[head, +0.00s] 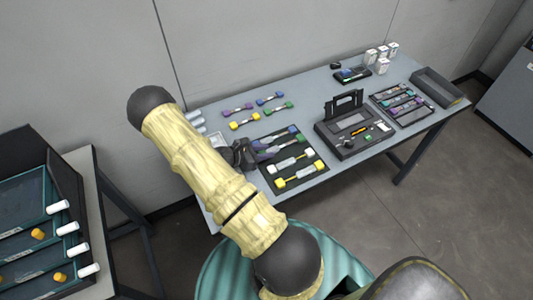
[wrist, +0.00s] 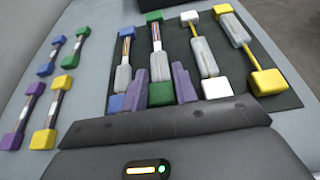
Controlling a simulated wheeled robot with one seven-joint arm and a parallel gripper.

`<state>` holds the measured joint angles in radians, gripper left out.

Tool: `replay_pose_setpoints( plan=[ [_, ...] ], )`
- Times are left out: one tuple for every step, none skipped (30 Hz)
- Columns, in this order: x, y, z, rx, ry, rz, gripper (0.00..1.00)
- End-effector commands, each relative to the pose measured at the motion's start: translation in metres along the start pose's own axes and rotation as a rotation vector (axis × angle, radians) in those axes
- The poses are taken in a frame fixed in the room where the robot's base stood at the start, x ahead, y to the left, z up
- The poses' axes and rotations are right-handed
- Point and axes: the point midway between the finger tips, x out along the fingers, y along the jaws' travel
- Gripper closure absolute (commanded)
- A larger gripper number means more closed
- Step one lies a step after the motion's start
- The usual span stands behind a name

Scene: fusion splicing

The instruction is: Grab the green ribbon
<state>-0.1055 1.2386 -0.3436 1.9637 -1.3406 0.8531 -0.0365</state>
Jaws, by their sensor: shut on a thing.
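The green ribbon (wrist: 155,52) lies on the dark mat (wrist: 185,55) in the wrist view, with a green block at each end and a clear sleeve near its close end. My gripper (wrist: 160,76) has its two purple fingers on either side of the close green block, shut on it. In the head view my gripper (head: 262,152) is low over the left part of the mat, and my arm and gripper hide part of the ribbon.
A blue-ended ribbon (wrist: 125,55) lies close on the left; white-ended (wrist: 203,55) and yellow-ended (wrist: 240,45) ribbons lie right. Several loose ribbons lie beyond the mat. A black splicer (head: 352,125) and tray (head: 403,103) stand farther right on the table.

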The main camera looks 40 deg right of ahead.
Motion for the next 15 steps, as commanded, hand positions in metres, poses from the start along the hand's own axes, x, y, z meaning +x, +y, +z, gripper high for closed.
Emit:
replay_pose_setpoints(
  plan=[
    [-0.003, 0.0, 0.007, 0.002, 0.001, 0.001, 0.94],
    [-0.005, 0.0, 0.011, 0.003, 0.001, 0.001, 0.94],
    [-0.008, 0.001, 0.018, 0.004, 0.001, 0.001, 0.94],
    [-0.01, 0.0, 0.023, 0.004, 0.001, 0.001, 0.94],
    [-0.012, 0.0, 0.028, 0.004, 0.001, 0.001, 0.94],
    [-0.015, 0.0, 0.035, 0.005, 0.002, 0.001, 0.94],
    [-0.017, 0.0, 0.04, 0.004, 0.001, 0.002, 0.94],
    [-0.019, 0.001, 0.045, 0.004, 0.001, 0.002, 0.94],
    [-0.022, 0.0, 0.051, 0.004, 0.001, 0.002, 0.94],
    [-0.024, 0.0, 0.056, 0.004, 0.001, 0.001, 0.94],
    [-0.025, 0.0, 0.06, 0.002, 0.001, 0.001, 0.94],
    [-0.027, 0.0, 0.065, 0.003, 0.001, 0.001, 0.94],
    [-0.028, 0.0, 0.068, 0.003, 0.001, 0.001, 0.94],
    [-0.029, 0.0, 0.07, 0.002, 0.001, 0.0, 0.94],
    [-0.03, 0.0, 0.073, 0.002, 0.001, 0.0, 0.94]
  ],
)
